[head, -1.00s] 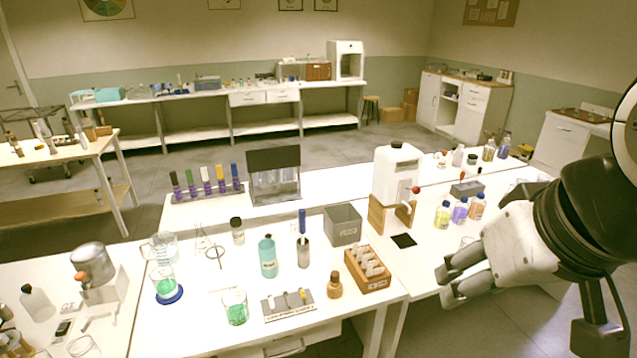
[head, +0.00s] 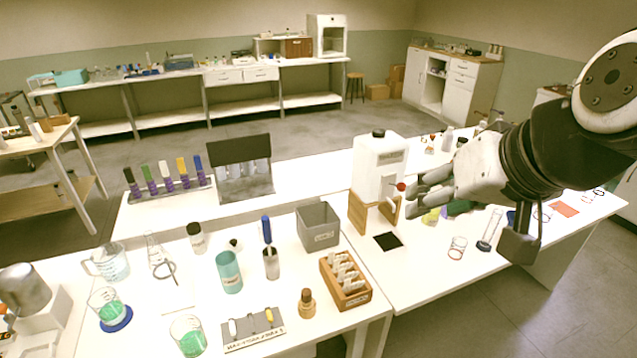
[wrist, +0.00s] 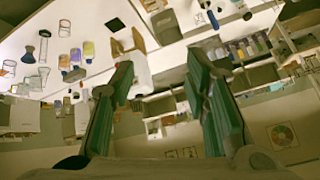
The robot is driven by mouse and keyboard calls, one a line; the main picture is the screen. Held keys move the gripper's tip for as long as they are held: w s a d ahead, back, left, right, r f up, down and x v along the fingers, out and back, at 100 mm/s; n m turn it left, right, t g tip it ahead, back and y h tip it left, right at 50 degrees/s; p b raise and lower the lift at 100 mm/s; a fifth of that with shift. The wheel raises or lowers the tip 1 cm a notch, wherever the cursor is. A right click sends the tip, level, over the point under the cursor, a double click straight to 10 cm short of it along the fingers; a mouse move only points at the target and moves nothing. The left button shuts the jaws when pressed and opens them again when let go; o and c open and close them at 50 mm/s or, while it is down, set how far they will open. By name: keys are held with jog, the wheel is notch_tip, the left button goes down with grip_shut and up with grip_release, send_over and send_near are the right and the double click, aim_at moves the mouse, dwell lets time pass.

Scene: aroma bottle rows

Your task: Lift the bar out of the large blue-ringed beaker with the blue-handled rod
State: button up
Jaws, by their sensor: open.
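A beaker with green liquid (head: 105,309) stands on a blue ring or disc (head: 119,324) at the front left of the near bench. I cannot make out a bar inside it. The blue-handled rod (head: 266,228) stands upright in a narrow grey holder (head: 271,264) near the middle of that bench; its lower end is hidden. My gripper (head: 412,189) is raised at the right, in front of the white dispenser and well apart from rod and beaker. It is open and empty; its two green-padded fingers are spread in the wrist view (wrist: 160,62).
A second green-liquid beaker (head: 187,336), a teal bottle (head: 229,272), a grey bin (head: 318,227) and a wooden vial rack (head: 346,282) crowd the near bench. Small glassware stands at the right.

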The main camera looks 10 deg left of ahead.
jog(key=w+a+f+t+y+b, duration=0.1)
jog(key=w+a+f+b, duration=0.35)
jog(key=w+a, duration=0.75)
jog(key=m+t+h+b, duration=0.1)
jog(key=t+h+b, duration=0.3)
jog(key=t+b, duration=0.45)
send_near(264, 227)
jog(key=shift+t, duration=0.75)
jog(key=w, duration=0.2)
jog(key=w+f+p, duration=0.1)
jog(key=w, duration=0.3)
jog(key=shift+f, duration=0.35)
jog(key=shift+w+r+p, duration=0.15)
jog(key=shift+w+p, duration=0.15)
jog(key=shift+w, duration=2.3)
jog(key=shift+c, duration=0.4)
grip_shut()
